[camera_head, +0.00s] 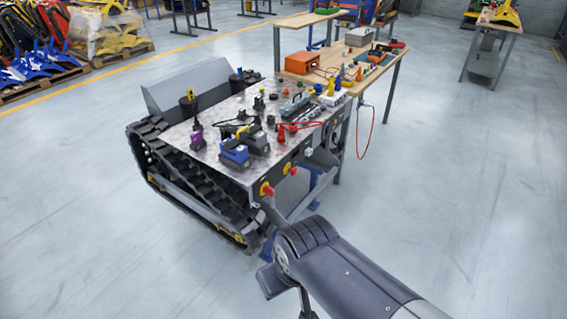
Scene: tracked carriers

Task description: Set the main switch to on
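A tracked carrier (174,140) stands left of centre, with a dark side panel facing me. Two red controls sit on this panel: a front red control (267,189) with yellow around it, and a second red control (291,170) farther right. I cannot tell which is the main switch, or its setting, as both are too small. My arm comes in from the bottom right and bends in front of the carrier's near corner. Grey parts show between the arm's bend and the panel, but I cannot clearly make out my gripper or its fingers there.
The carrier's top bears several tools and parts, including a blue and black device (235,152). A black track (190,185) runs along its left side. A wooden workbench (291,83) with an orange box (301,62) stands behind. The floor (450,170) to the right is clear.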

